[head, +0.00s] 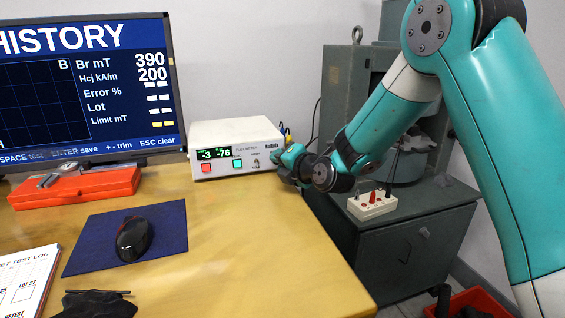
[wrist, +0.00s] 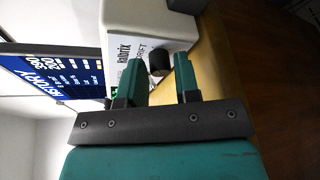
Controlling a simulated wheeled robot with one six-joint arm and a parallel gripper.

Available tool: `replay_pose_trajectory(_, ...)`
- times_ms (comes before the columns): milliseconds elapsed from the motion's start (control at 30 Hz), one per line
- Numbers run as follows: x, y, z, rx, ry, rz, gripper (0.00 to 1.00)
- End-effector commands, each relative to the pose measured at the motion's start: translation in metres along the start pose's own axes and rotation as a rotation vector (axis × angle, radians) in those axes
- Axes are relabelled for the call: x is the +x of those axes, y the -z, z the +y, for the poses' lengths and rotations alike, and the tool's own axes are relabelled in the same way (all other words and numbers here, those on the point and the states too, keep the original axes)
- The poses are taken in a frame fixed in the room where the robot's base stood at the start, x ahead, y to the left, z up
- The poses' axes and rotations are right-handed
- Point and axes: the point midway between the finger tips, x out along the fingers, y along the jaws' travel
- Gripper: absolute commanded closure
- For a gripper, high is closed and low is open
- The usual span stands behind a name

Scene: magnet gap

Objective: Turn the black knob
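The black knob (wrist: 158,64) sticks out from the front of the white meter box (wrist: 117,22) in the wrist view. My gripper (wrist: 160,66) is open, its two green fingers on either side of the knob's end. Narrow gaps seem to show between fingers and knob; whether either finger touches is hard to tell. In the head view my gripper (head: 285,157) is at the right end of the box's front (head: 236,133) and hides the knob. The box's display reads -3 and -76.
A monitor (head: 90,95) stands at the back left, with a caliper on a red case (head: 75,190) before it. A mouse (head: 133,238) lies on a blue mat (head: 172,222). The front middle of the yellow table (head: 270,250) is clear. A grey cabinet (head: 425,235) stands right of it, bearing a small white block (head: 372,208).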

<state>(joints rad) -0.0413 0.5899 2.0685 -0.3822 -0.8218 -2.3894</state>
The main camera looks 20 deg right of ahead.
Motion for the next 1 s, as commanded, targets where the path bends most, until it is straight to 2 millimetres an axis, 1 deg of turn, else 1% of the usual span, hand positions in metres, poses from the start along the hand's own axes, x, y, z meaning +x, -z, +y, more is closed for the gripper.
replay_pose_trajectory(33,0.0,0.0,0.0,0.0,0.0,0.0,0.58)
replay_pose_trajectory(67,0.0,0.0,0.0,0.0,0.0,0.0,0.54)
replay_pose_trajectory(333,0.0,0.001,0.0,0.0,-0.001,0.001,0.54)
replay_pose_trajectory(467,-0.01,0.0,0.0,0.0,0.0,0.0,0.54)
replay_pose_trajectory(567,-0.027,0.0,0.0,0.0,0.001,-0.001,0.54)
replay_pose_trajectory(667,-0.051,0.0,-0.001,0.002,0.0,-0.003,0.54)
replay_pose_trajectory(1000,-0.14,0.0,-0.004,0.0,0.0,-0.006,0.54)
